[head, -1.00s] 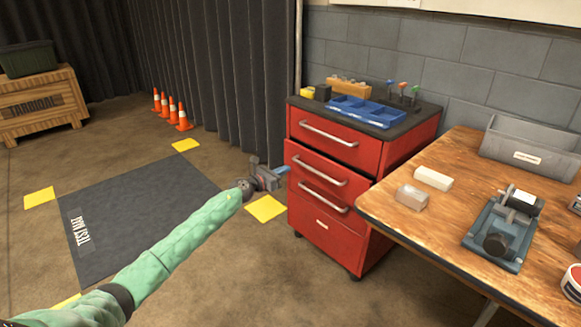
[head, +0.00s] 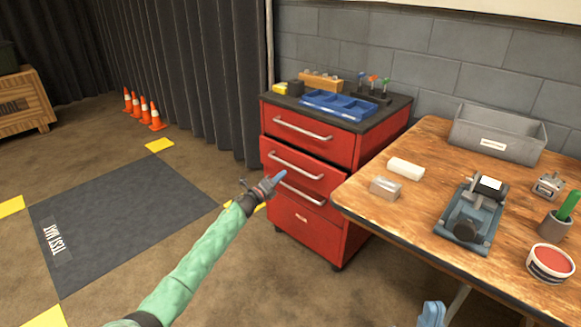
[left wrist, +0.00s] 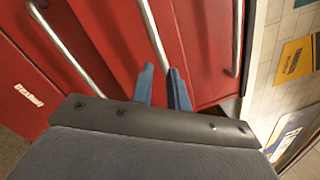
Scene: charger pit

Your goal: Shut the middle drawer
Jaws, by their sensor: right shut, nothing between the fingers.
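The middle drawer (head: 283,170) of the red cabinet (head: 370,150) stands out a little past the top drawer. Its metal handle (head: 296,164) also shows in the left wrist view (left wrist: 154,35). My left gripper (head: 279,177) is in front of the drawers, low beside the middle handle in the head view. In the left wrist view its two blue fingers (left wrist: 162,78) are slightly apart, with the middle handle running toward the gap; I cannot tell whether they touch it. My right gripper (head: 432,314) shows at the bottom edge, shut and empty, below the table.
A wooden table (head: 375,215) stands right of the cabinet, bearing a grey bin (head: 497,135), a vise-like tool (head: 470,215) and small blocks. A blue tray (head: 338,105) lies on the cabinet. The floor around the dark mat (head: 120,220) is clear; orange cones (head: 142,110) stand behind.

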